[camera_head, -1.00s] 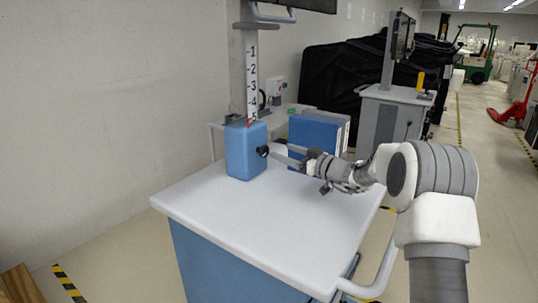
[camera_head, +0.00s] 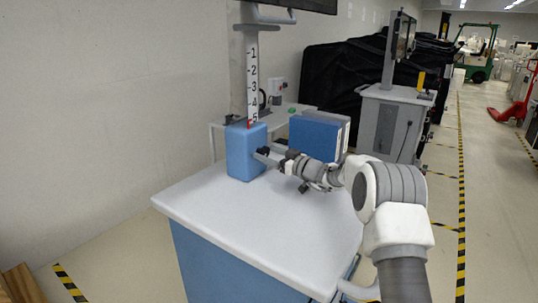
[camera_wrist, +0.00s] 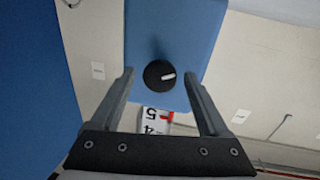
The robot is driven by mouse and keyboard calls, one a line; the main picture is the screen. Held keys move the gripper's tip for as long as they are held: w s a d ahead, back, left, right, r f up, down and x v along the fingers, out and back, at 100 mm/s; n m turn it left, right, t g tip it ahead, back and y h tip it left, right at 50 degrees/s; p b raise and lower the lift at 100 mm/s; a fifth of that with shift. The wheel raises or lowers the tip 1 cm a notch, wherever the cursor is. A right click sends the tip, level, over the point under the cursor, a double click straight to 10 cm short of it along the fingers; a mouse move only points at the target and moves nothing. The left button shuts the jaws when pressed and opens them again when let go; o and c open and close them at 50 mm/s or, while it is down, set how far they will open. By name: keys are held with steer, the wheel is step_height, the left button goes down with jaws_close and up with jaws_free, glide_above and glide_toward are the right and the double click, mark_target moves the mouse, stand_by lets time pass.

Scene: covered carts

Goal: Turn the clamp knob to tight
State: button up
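The clamp knob (camera_wrist: 159,74) is round and black with a white pointer mark, on the face of a blue block (camera_wrist: 170,30). In the wrist view the pointer lies nearly level, tipped slightly up to the right. My gripper (camera_wrist: 158,78) is open, with one finger on each side of the knob and a gap on both sides. In the head view my gripper (camera_head: 262,155) is close to the right side of the blue block (camera_head: 240,155) and hides the knob.
The block stands on a white-topped cart (camera_head: 260,220) at the foot of a post with a numbered scale (camera_head: 252,80). A blue box (camera_head: 316,136) stands behind my arm. A grey cart (camera_head: 390,120) is farther back. The white top in front is clear.

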jaws_close()
